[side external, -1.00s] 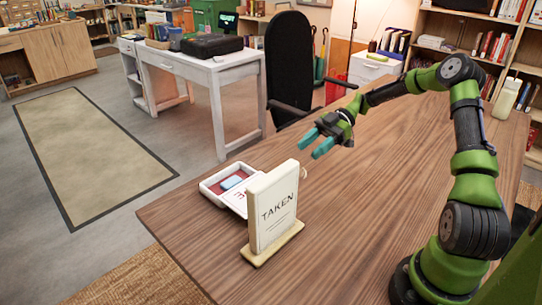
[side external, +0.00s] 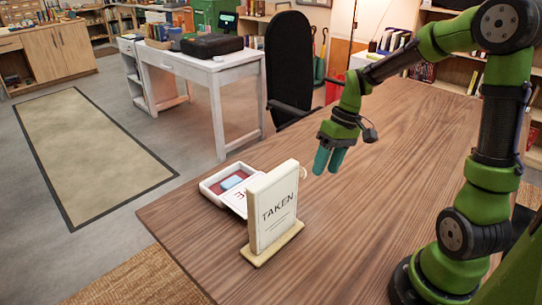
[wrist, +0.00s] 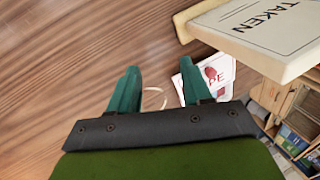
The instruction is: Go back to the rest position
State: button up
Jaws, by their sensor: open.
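My gripper (side external: 328,160) hangs above the wooden table (side external: 400,150), fingers pointing down, beyond and to the right of the sign. In the wrist view its two teal fingers (wrist: 155,90) are apart with nothing held between them. The table also fills the upper left of the wrist view (wrist: 70,60).
A cream sign reading "TAKEN" (side external: 272,212) stands upright on its base near the front of the table. Behind it is a white tray (side external: 210,190) with a card (side external: 236,201). A loop of pale string (wrist: 154,99) lies nearby. The table's right-hand middle is clear.

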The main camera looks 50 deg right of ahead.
jog(key=s+a+r+m+t+h, duration=0.1)
jog(key=s+a+r+t, duration=0.5)
jog(key=s+a+r, duration=0.3)
notch_tip(320, 180, up, 3)
jog(key=shift+a+f+m, duration=0.1)
jog(key=shift+a+m, duration=0.2)
jog(key=shift+a, duration=0.05)
